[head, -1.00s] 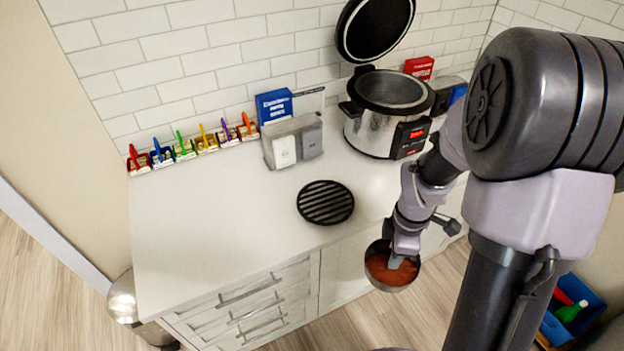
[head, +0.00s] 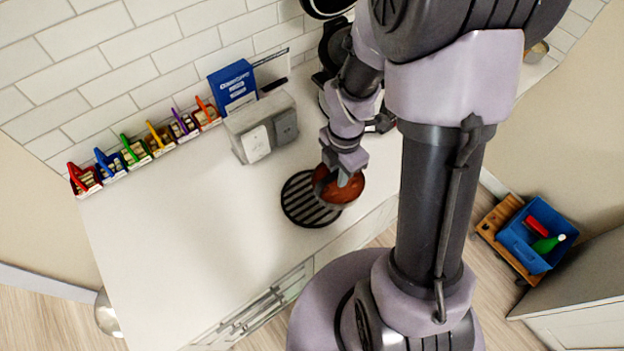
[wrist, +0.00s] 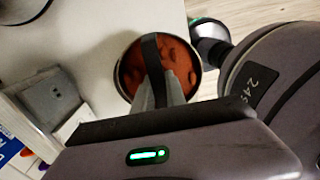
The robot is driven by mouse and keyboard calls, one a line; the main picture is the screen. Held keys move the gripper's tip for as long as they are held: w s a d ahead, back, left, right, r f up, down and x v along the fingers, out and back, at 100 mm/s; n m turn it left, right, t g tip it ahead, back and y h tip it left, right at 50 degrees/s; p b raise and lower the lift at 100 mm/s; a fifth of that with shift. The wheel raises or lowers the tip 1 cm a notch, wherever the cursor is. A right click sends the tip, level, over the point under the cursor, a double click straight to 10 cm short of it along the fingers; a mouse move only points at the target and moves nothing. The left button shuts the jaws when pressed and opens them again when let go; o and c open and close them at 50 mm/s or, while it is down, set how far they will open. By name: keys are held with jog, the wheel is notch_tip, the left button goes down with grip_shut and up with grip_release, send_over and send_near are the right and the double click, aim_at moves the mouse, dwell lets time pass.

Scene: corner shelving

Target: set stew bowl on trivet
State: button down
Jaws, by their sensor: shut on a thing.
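The stew bowl (head: 346,191) is a round metal bowl filled with reddish-brown stew. In the head view the bowl overlaps the right part of the black slatted round trivet (head: 303,207), which is on the white counter. I cannot tell how high the bowl is above it. In the wrist view the bowl (wrist: 135,82) hangs beyond the gripper fingers (wrist: 160,85), and the trivet is hidden.
A grey two-panel box (head: 262,130) and a blue box (head: 232,84) stand behind the trivet. Several small colored-clip bins (head: 158,137) line the wall. The counter's left part (head: 170,240) is clear. A blue crate (head: 537,240) sits at the right.

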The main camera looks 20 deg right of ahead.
aim_at(313, 181)
jog(key=a, duration=0.1)
jog(key=w+a, duration=0.1)
jog(key=a, duration=0.1)
jog(key=w+a, duration=0.1)
jog(key=a, duration=0.1)
jog(key=shift+w+a+f, duration=0.25)
jog(key=shift+f, duration=0.05)
jog(key=shift+f+b, duration=0.85)
jog(key=shift+f, duration=1.05)
jog(key=c, duration=1.4)
grip_release()
jog(key=shift+w, duration=0.1)
jog(key=shift+o, duration=0.2)
